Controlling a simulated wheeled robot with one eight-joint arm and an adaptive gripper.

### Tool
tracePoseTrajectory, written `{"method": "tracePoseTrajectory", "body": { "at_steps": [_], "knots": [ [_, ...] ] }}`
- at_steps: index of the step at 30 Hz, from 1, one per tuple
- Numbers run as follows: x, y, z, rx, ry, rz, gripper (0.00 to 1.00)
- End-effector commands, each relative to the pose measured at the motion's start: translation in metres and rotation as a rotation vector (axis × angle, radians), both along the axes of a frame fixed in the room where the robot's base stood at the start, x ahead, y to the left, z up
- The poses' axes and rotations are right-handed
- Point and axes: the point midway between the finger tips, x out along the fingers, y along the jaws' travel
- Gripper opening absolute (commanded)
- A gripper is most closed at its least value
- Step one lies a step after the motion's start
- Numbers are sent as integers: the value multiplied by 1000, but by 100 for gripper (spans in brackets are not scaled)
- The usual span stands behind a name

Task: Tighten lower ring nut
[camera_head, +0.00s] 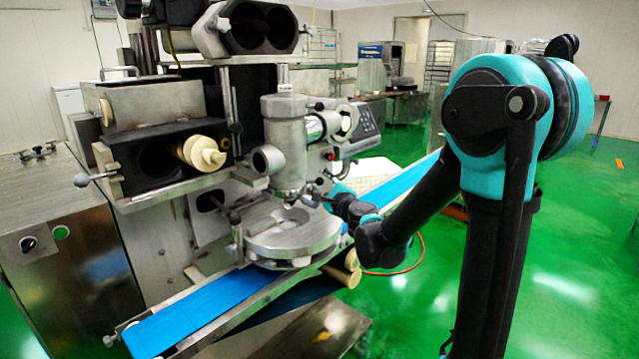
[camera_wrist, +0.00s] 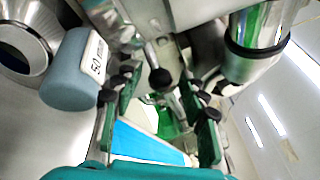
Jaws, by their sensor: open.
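The encrusting machine's upright metal head (camera_head: 288,150) stands above a round metal plate (camera_head: 293,232). The lower ring nut appears to be at the foot of this head, but I cannot make out its outline clearly. My gripper (camera_head: 322,199) is at the right of the head's lower end, above the plate. In the wrist view my gripper (camera_wrist: 158,100) is open, with one finger at each side. A black ball knob on a thin metal rod (camera_wrist: 160,79) shows between the fingers. I cannot tell whether either finger touches it.
A blue conveyor belt (camera_head: 190,310) runs under the plate. A control panel (camera_head: 362,124) is on the machine behind my gripper. A grey-blue rounded part (camera_wrist: 72,75) and a shiny metal cylinder (camera_wrist: 255,50) are close around the gripper. Green floor is open at right.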

Motion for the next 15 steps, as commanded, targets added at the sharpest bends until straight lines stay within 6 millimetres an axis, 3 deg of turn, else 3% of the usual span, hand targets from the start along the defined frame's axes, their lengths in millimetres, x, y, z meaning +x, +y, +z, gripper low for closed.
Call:
{"method": "tracePoseTrajectory", "body": {
  "at_steps": [9, 15],
  "knots": [
    [-42, -23, 0, 0, 0, -2, 43],
    [-56, -30, 0, 1, 1, -1, 43]
  ]
}}
